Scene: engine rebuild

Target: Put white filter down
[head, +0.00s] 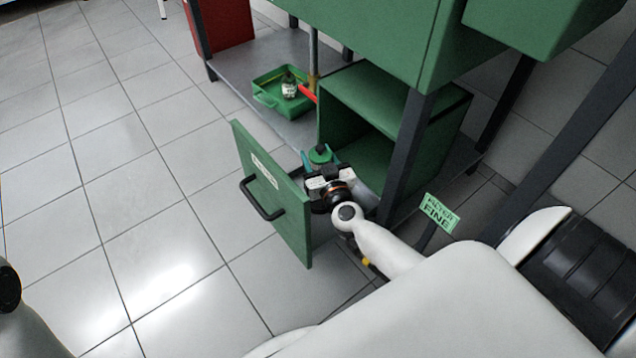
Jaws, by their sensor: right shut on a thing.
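No plainly white filter shows elsewhere. My left gripper is out of view; only part of my left arm shows at the lower left edge.
The drawer front has a black handle (262,205). The green cabinet (390,85) stands open behind it. A "FILTER FINE" sign (438,213) is right of my wrist. Floor at left is clear.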

